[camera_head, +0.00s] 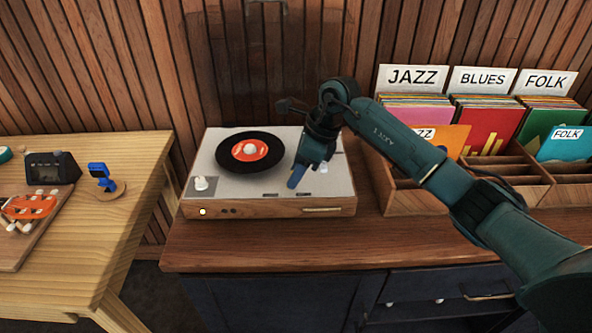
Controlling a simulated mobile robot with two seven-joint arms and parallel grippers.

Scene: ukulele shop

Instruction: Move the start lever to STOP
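The record player (336,203) stands on the dark wooden cabinet, with a black record (228,152) with an orange label on its platter. My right gripper (297,180) points down over the right part of its top plate, close to small dark markings (270,195) near the front edge. Its blue fingertips look close together, but I cannot tell whether they are open or shut. The start lever is not clearly visible; the gripper may hide it. A white knob (201,184) sits at the front left of the plate. My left gripper is out of view.
A wooden record crate (410,202) with JAZZ, BLUES and FOLK dividers stands right of the player, under my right arm. A light wooden table (85,233) at left holds a dark device (52,167), a blue clip-like item (101,176) and an orange headstock (30,207). The cabinet top (270,243) in front is clear.

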